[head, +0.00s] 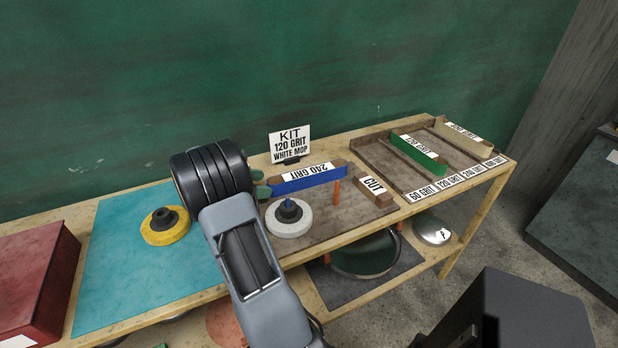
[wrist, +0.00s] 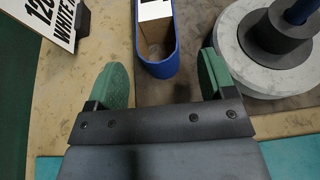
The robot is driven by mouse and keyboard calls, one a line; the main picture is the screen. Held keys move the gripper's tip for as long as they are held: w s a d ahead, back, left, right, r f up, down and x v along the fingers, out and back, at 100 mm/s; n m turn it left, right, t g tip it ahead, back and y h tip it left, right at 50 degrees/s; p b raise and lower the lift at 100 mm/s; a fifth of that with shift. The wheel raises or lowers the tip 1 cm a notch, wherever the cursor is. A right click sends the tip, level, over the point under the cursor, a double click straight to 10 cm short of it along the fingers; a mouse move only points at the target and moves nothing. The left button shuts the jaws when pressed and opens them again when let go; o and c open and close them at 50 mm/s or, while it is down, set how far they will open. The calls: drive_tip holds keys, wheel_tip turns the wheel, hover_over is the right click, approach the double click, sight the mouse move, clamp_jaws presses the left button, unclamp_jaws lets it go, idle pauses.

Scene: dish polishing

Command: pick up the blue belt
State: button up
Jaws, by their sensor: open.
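The blue belt (head: 312,181), a loop with a white 240 GRIT label, stands on edge on a brown tray (head: 335,215) in the head view, a wooden block by its far end. In the wrist view the rounded near end of the belt (wrist: 158,70) shows between my green fingertips. My gripper (head: 261,184) is at the belt's left end; it also shows in the wrist view (wrist: 162,62). It is open, with a gap on each side of the belt. How deep the belt sits between the fingers I cannot tell.
A white mop (head: 289,220) with a dark hub stands close beside the belt. A KIT sign (head: 290,143) stands behind. A CUT block (head: 374,190) and an orange peg (head: 336,193) are to the right. A rack (head: 370,152) holds a green belt (head: 420,152). A yellow mop (head: 165,232) lies left.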

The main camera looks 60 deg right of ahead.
sight(276, 183)
drive_tip(key=shift+x, duration=2.65)
drive_tip(key=shift+c, duration=0.2)
drive_tip(key=shift+w+r, duration=0.1)
drive_tip(key=c, duration=1.1)
